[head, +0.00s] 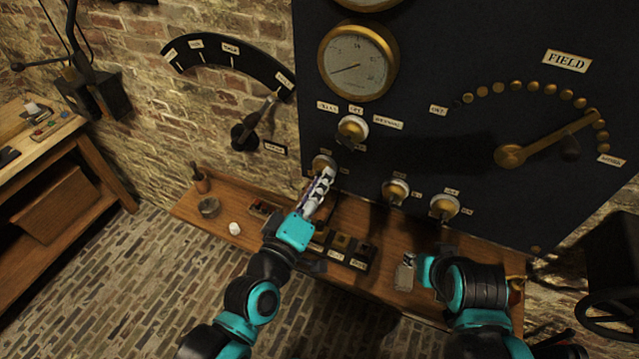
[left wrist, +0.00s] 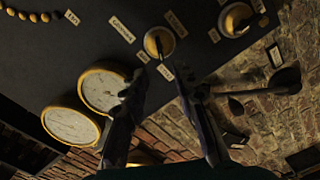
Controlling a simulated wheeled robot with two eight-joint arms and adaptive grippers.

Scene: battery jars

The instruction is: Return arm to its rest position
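My left gripper (head: 321,182) is raised over the wooden shelf, close to the front of the dark panel, by a brass-and-white knob (head: 323,163). In the left wrist view its two fingers (left wrist: 162,82) are spread, with nothing between them. A round brass knob (left wrist: 159,42) shows beyond the fingertips there, apart from them as far as I can see. My right gripper (head: 418,268) is low at the shelf's front edge, beside a small pale jar-like object (head: 404,274). Its fingers are too hidden to tell whether it holds that object.
The shelf (head: 225,190) carries a small bowl (head: 209,207), a white piece (head: 234,228) and labelled blocks (head: 340,246). The panel (head: 455,120) bears gauges, more knobs and a brass FIELD lever (head: 550,140). A wall lever (head: 250,130) is left of it. Brick floor (head: 120,270) lies open at left.

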